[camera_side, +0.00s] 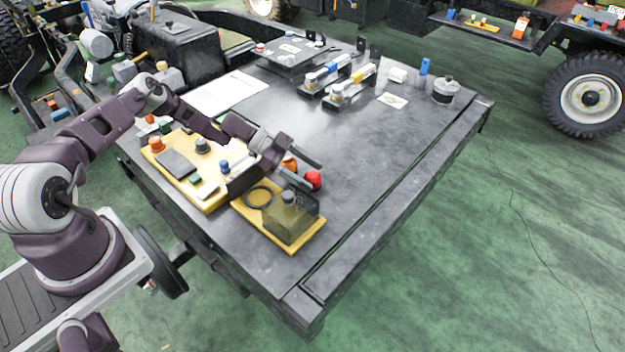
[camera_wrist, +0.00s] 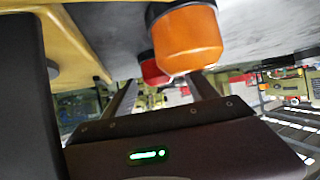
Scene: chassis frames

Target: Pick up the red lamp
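The red lamp (camera_side: 313,180) is a small domed cap on the dark table top, near the yellow boards. In the wrist view the red lamp (camera_wrist: 153,70) is partly hidden behind an orange lamp (camera_wrist: 187,40). My gripper (camera_side: 307,172) is low over the table, its fingers pointing right toward the red lamp. In the wrist view my gripper (camera_wrist: 165,84) has its two fingers apart, with nothing held between them. The red lamp appears beyond or near the fingertips, between their lines. I cannot tell the exact gap.
The orange lamp (camera_side: 290,163) stands close beside the fingers. A yellow board (camera_side: 308,236) with a black ring and a dark translucent box lies in front. Another yellow board (camera_side: 212,206) with small parts is left. The table top (camera_side: 370,150) is clear to the right.

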